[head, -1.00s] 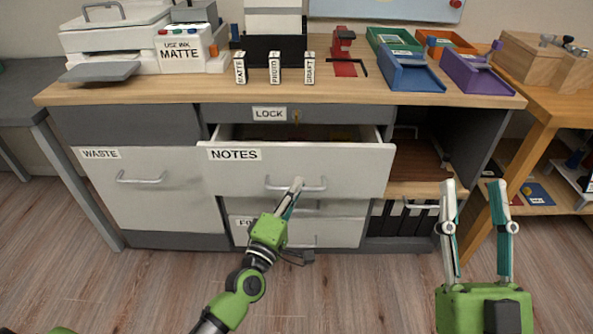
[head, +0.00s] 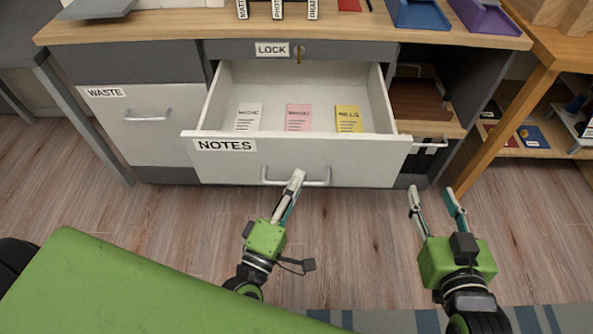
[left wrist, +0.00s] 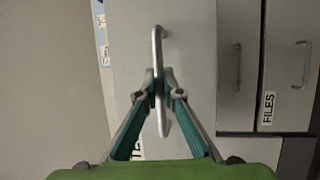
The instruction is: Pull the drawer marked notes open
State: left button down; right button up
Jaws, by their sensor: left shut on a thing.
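The drawer marked NOTES (head: 215,169) stands well out of the cabinet in the head view. Its inside shows a white, a pink (head: 298,117) and a yellow card (head: 348,119) lying on the bottom. My left gripper (head: 296,180) is shut on the drawer's metal handle (head: 325,181). In the left wrist view the handle (left wrist: 157,45) runs between the two fingertips of the left gripper (left wrist: 160,85). My right gripper (head: 435,195) is open and empty, in front of the cabinet to the right of the drawer.
The drawer marked WASTE (head: 150,140) is shut at the left. A key sits in the lock (head: 299,52) above the open drawer. Trays (head: 420,14) stand on the worktop. An open shelf (head: 425,110) lies to the right. My green base fills the lower left.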

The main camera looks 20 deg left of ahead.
pick_arm(q)
jog(key=shift+s, duration=0.1)
jog(key=c, duration=2.2)
grip_release()
jog(key=shift+o, duration=0.2)
jog(key=v, duration=1.2)
jog(key=shift+f, duration=0.1)
